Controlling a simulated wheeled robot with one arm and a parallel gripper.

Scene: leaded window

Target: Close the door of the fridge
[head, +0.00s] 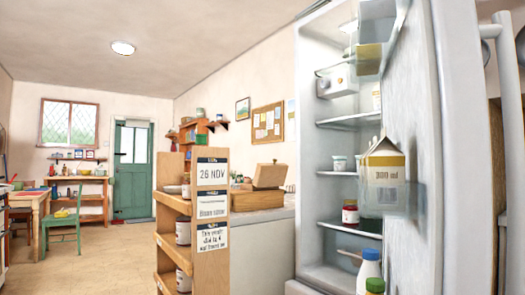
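The fridge (312,150) stands on the right of the head view, with its white interior and shelves in sight. Its door (462,150) stands open close in front of me at the right, seen nearly edge-on. A pale vertical handle (513,120) is on the door's outer side at the right picture edge. Clear bins on the door's inner side hold a carton (383,172) and bottles (370,268). The door's lower end is cut off by the frame. My gripper is not in view.
A wooden shelf unit (170,242) with date cards stands left of the fridge, close by. A counter (265,245) with a wooden box (257,199) is behind it. Open floor (85,272) lies at the left, before a green chair (64,232).

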